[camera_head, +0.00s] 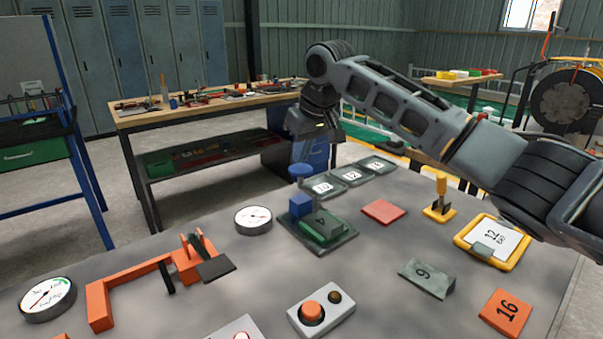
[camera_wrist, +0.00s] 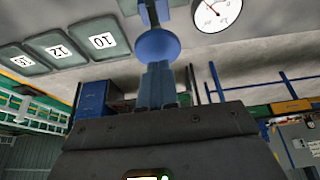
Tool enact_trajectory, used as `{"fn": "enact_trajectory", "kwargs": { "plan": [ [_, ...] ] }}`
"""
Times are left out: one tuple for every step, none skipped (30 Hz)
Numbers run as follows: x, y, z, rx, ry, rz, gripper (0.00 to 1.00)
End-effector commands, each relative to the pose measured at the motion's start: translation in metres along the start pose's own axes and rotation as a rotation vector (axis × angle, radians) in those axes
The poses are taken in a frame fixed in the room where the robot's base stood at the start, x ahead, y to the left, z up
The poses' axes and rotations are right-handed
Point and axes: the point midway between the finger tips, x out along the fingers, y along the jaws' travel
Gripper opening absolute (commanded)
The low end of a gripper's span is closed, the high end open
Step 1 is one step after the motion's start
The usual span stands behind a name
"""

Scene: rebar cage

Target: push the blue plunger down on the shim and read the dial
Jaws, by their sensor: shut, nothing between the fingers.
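The blue plunger (camera_head: 300,171) has a round blue cap on a stem above a blue block (camera_head: 301,206). A dark green piece, possibly the shim (camera_head: 322,225), lies in a dark fixture beside the block. The white round dial (camera_head: 253,219) is left of it; its marks are too small to read. My gripper (camera_head: 301,158) is shut and empty, pointing down just above the plunger cap. In the wrist view the shut fingers (camera_wrist: 157,66) line up with the blue cap (camera_wrist: 157,44); whether they touch it I cannot tell. The dial (camera_wrist: 216,11) is partly cut off there.
Three labelled trays (camera_head: 350,177) stand behind the plunger. A red plate (camera_head: 383,211), a yellow stand (camera_head: 440,208) and a yellow-framed scale (camera_head: 492,238) are to the right. An orange clamp frame (camera_head: 130,275), another gauge (camera_head: 47,298) and a button box (camera_head: 320,309) are nearer.

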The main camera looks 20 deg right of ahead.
Motion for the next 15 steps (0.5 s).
{"fn": "enact_trajectory", "kwargs": {
  "plan": [
    [0.0000,0.0000,0.0000,0.000,0.000,0.000,0.00],
    [0.0000,0.0000,0.0000,0.000,0.000,0.000,0.00],
    [0.0000,0.0000,0.0000,0.000,0.000,0.000,0.00],
    [0.0000,0.0000,0.0000,0.000,0.000,0.000,0.00],
    [0.0000,0.0000,0.0000,0.000,0.000,0.000,0.00],
    [0.0000,0.0000,0.0000,0.000,0.000,0.000,0.00],
    [0.0001,0.0000,0.0000,0.000,0.000,0.000,0.00],
    [0.0002,0.0000,0.0001,0.000,0.000,0.000,0.00],
    [0.0005,0.0000,0.0002,0.000,0.000,0.000,0.00],
    [0.0008,0.0000,0.0004,0.000,0.000,0.000,0.00],
    [0.0013,0.0000,0.0006,0.000,0.000,0.000,0.00],
    [0.0019,0.0000,0.0008,0.000,0.000,0.000,0.00],
    [0.0025,0.0000,0.0011,0.000,0.000,0.000,0.00],
    [0.0030,0.0000,0.0013,0.000,0.000,0.000,0.00],
    [0.0036,0.0000,0.0015,0.000,0.000,0.000,0.00]
  ]
}}
